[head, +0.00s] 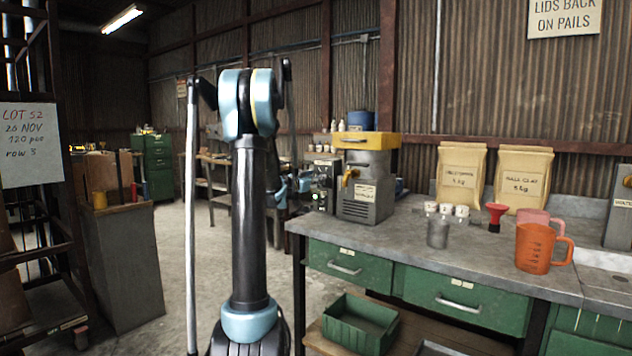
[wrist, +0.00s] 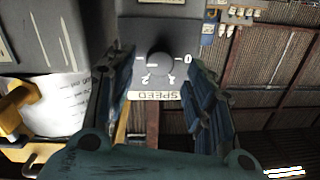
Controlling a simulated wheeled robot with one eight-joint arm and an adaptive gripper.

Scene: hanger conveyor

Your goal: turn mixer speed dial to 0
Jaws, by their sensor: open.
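The speed dial (wrist: 160,66) is a round dark knob on a grey panel, upper middle in the wrist view. A SPEED label (wrist: 154,95) reads upside down below it. A 0 stands at the panel's right, with other marks at left and below. A pale mark shows on the knob's left side; its exact setting is hard to read. My gripper (wrist: 161,74) is open, one blue-black finger on each side of the dial, with visible gaps. Contact and depth cannot be told. In the head view, the dark mixer unit (head: 322,184) stands at the bench's left end, its dial too small to make out.
A grey machine (head: 368,205) with a yellow top and yellow handle stands right beside the mixer unit. Floor left of the bench is open.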

